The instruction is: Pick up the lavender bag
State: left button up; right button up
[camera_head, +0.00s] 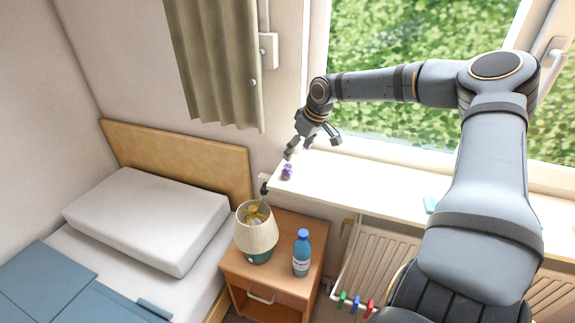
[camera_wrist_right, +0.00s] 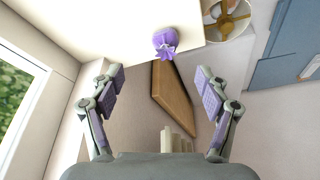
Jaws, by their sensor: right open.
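The lavender bag (camera_head: 287,172) is a small purple pouch on the left end of the white windowsill (camera_head: 375,195). In the right wrist view the bag (camera_wrist_right: 166,42) sits near the sill's edge, ahead of the fingers and roughly midway between them. My right gripper (camera_head: 312,148) is above and a little to the right of the bag in the head view. It also shows in the right wrist view (camera_wrist_right: 160,95), with its fingers wide apart and nothing between them. The bag is apart from both fingers. My left gripper is not in view.
A nightstand (camera_head: 240,272) below the sill holds a lamp (camera_head: 256,228) and a blue bottle (camera_head: 302,253). A bed with a white pillow (camera_head: 150,218) stands at the left. A curtain (camera_head: 215,65) hangs left of the window. A teal item (camera_head: 430,205) lies further right on the sill.

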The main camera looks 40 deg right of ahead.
aim_at(288, 167)
jog(key=x, duration=0.4)
jog(key=shift+w+a, duration=0.2)
jog(key=shift+w+d+f, duration=0.1)
jog(key=shift+w+f, duration=0.05)
jog(key=shift+a+f, duration=0.25)
jog(key=shift+f, duration=0.3)
jog(key=shift+a+f, duration=0.25)
jog(key=shift+f, duration=0.35)
jog(key=x, duration=0.3)
jog(key=shift+w+d+r, duration=0.1)
jog(key=shift+w+r, duration=0.05)
jog(key=shift+w, duration=0.05)
jog(key=shift+s+r, duration=0.1)
jog(key=shift+c, duration=1.4)
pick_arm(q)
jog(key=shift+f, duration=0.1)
pick_arm(e)
jog(key=c, duration=0.7)
